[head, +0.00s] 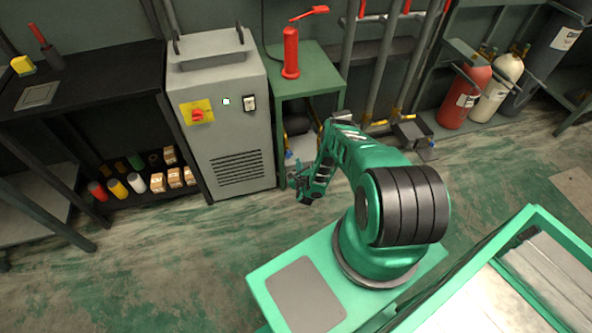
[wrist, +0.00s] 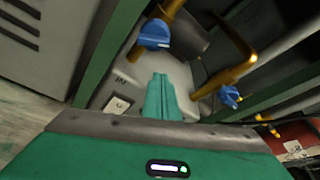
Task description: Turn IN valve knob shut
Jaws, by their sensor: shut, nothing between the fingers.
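In the wrist view a blue valve knob (wrist: 155,34) sits on a brass pipe above a grey rounded body (wrist: 180,75). The letters IN are marked on that body just below and left of this knob. A second blue knob (wrist: 230,96) sits lower right by another brass pipe. My gripper (wrist: 162,80) is shut and empty, its teal fingers pointing toward the grey body, below the IN knob in the picture and apparently apart from it. In the head view my gripper (head: 298,182) is low in front of the green stand; the IN knob cannot be made out clearly there.
The green stand (head: 312,65) has legs that frame the valve area. A grey cabinet (head: 222,110) with a red switch stands close on the left. Pipes (head: 385,60) and gas cylinders (head: 465,92) stand to the right. The floor (head: 170,270) in front is clear.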

